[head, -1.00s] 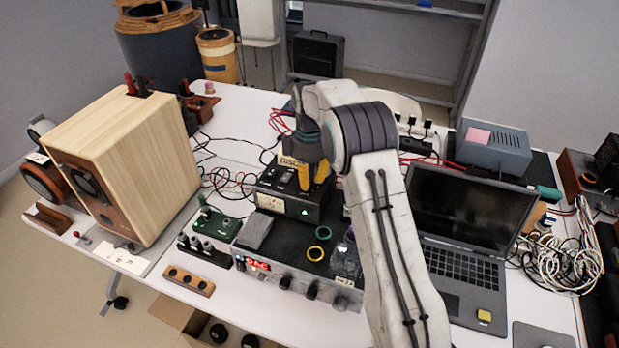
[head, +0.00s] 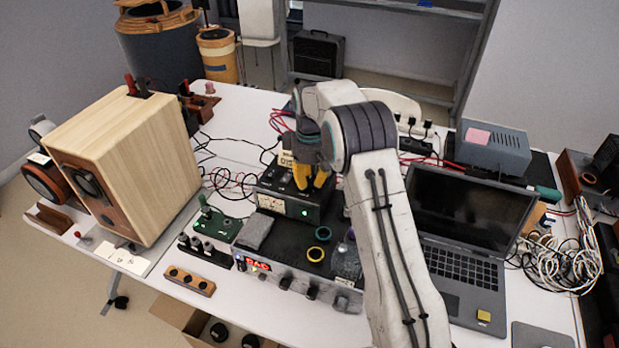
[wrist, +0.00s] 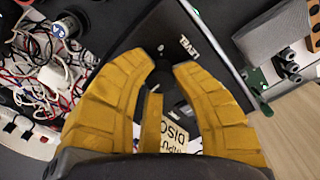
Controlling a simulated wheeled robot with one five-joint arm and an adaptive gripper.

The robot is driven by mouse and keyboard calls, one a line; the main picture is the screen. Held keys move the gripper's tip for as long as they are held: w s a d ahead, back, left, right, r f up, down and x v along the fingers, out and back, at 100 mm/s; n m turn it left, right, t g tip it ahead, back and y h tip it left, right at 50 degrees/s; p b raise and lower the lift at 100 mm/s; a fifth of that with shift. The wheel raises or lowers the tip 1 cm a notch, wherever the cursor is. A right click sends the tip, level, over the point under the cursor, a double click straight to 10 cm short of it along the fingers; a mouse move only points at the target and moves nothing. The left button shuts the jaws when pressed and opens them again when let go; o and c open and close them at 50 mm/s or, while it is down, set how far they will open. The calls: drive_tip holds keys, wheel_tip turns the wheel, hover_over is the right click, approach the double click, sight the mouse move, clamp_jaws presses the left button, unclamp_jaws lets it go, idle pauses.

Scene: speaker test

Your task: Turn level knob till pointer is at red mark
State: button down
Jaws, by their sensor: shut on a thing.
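My gripper (head: 311,178) has yellow fingers and points down over the black box (head: 291,188) at the middle of the table. In the wrist view the fingers (wrist: 162,75) close around a small dark knob beside the word LEVEL on the box's black top (wrist: 205,60). The fingers hide most of the knob, and I cannot make out its pointer or a red mark. The box's front has pale sockets and a lit green light. A yellowish label reading DISC (wrist: 178,130) shows partly behind the fingers.
A wooden speaker (head: 135,165) stands at the left and an open laptop (head: 460,240) at the right. Loose cables (head: 235,170) lie behind and left.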

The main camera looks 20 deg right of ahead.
sight(309, 181)
drive_tip(key=m, duration=0.4)
drive_tip(key=shift+s+f+m, duration=0.25)
drive_tip(key=shift+m, duration=0.05)
drive_tip(key=m, duration=0.4)
drive_tip(key=shift+a+m, duration=0.1)
drive_tip(key=shift+m, duration=0.2)
drive_tip(key=c, duration=1.4)
unclamp_jaws()
drive_tip(key=o, duration=0.4)
drive_tip(key=shift+r, duration=0.15)
drive_tip(key=shift+w+r, duration=0.2)
drive_tip(key=shift+r, duration=0.6)
drive_tip(key=shift+s+a+r, duration=0.1)
drive_tip(key=shift+s+r, duration=0.05)
drive_tip(key=shift+r, duration=3.05)
